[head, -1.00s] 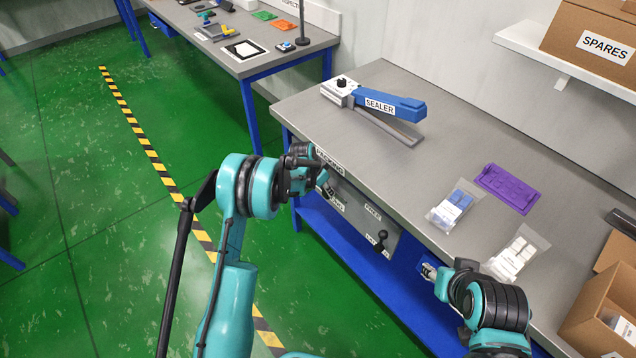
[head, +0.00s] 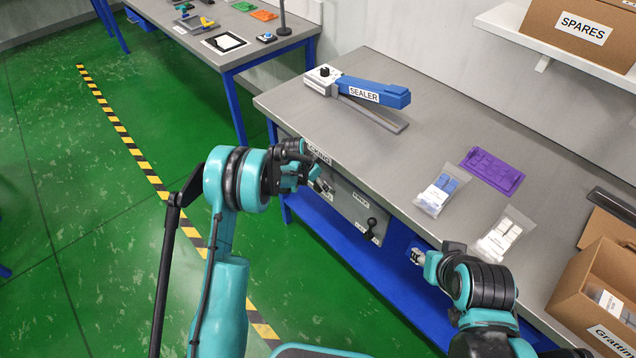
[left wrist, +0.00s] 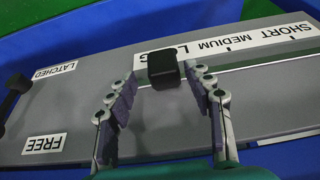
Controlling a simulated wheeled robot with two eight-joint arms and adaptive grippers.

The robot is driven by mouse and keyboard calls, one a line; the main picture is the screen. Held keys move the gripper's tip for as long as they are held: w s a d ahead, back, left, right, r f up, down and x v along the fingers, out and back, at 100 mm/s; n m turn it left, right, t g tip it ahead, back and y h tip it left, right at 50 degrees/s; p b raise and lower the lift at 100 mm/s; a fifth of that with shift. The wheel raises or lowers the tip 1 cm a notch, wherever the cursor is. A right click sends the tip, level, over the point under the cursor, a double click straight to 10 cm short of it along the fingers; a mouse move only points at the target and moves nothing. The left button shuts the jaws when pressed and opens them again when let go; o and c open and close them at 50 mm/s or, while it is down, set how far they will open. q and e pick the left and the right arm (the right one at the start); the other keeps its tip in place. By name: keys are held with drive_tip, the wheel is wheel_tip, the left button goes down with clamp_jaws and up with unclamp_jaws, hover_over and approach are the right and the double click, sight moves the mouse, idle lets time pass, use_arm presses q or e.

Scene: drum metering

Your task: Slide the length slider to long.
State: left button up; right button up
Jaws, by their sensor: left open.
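The length slider's black knob (left wrist: 163,69) sits on its track in the left wrist view, at the LONG end of the SHORT–MEDIUM–LONG label strip (left wrist: 235,44), covering part of the word LONG. My left gripper (left wrist: 166,82) is open, with one finger on each side of the knob. Whether either finger touches it I cannot tell. In the head view my left gripper (head: 308,178) is at the upper part of the grey panel (head: 345,200) on the bench front and hides the slider. My right gripper (head: 417,257) is in front of the bench's front, its jaws too small to read.
A black lever (left wrist: 12,95) beside LATCHED and FREE labels is left of the slider. On the bench (head: 440,130) are a blue sealer (head: 375,90), a purple tray (head: 492,170) and two bagged packs (head: 440,193). An open cardboard box (head: 590,300) stands at right.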

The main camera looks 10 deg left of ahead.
use_arm(q)
drive_tip(key=v, duration=1.2)
drive_tip(key=shift+s+d, duration=0.1)
drive_tip(key=s+a+r+n+t+y, duration=0.15)
drive_tip(key=s+r+n, duration=0.25)
drive_tip(key=s+r, duration=1.05)
drive_tip(key=s+a+n+t+y, duration=0.1)
drive_tip(key=s+n+t, duration=0.1)
drive_tip(key=s, duration=1.6)
drive_tip(key=shift+a+f+n, duration=0.2)
drive_tip(key=shift+f+n, duration=0.15)
drive_tip(key=shift+n, duration=0.45)
idle(1.1)
